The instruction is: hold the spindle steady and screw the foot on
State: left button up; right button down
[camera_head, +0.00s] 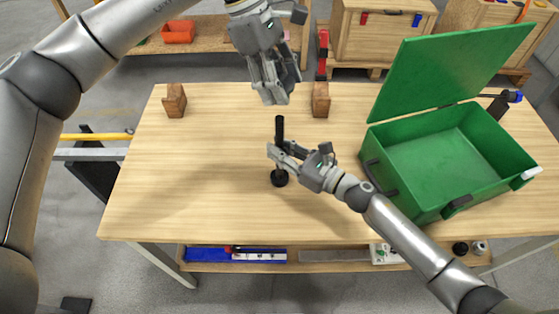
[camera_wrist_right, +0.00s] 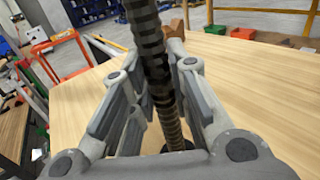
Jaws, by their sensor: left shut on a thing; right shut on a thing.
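The spindle (camera_head: 280,128) is a dark threaded rod, standing upright over the table with a black round base (camera_head: 279,178) at its lower end. My right gripper (camera_head: 276,152) is shut around the spindle at mid-height. In the right wrist view the threaded spindle (camera_wrist_right: 160,80) passes between the fingers of my right gripper (camera_wrist_right: 157,85). My left gripper (camera_head: 273,98) is above the spindle, pointing down, with a small gap showing between them. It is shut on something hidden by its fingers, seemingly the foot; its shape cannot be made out.
An open green case (camera_head: 430,150) stands on the table (camera_head: 190,200) at the right. Two wooden blocks stand towards the back, one at the left (camera_head: 174,100) and one at the right (camera_head: 320,100). The table's left and front areas are clear.

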aim_at(283, 119)
pick_arm(q)
jog(key=shift+f, duration=2.45)
jog(key=shift+f, duration=0.85)
jog(key=shift+f, duration=0.65)
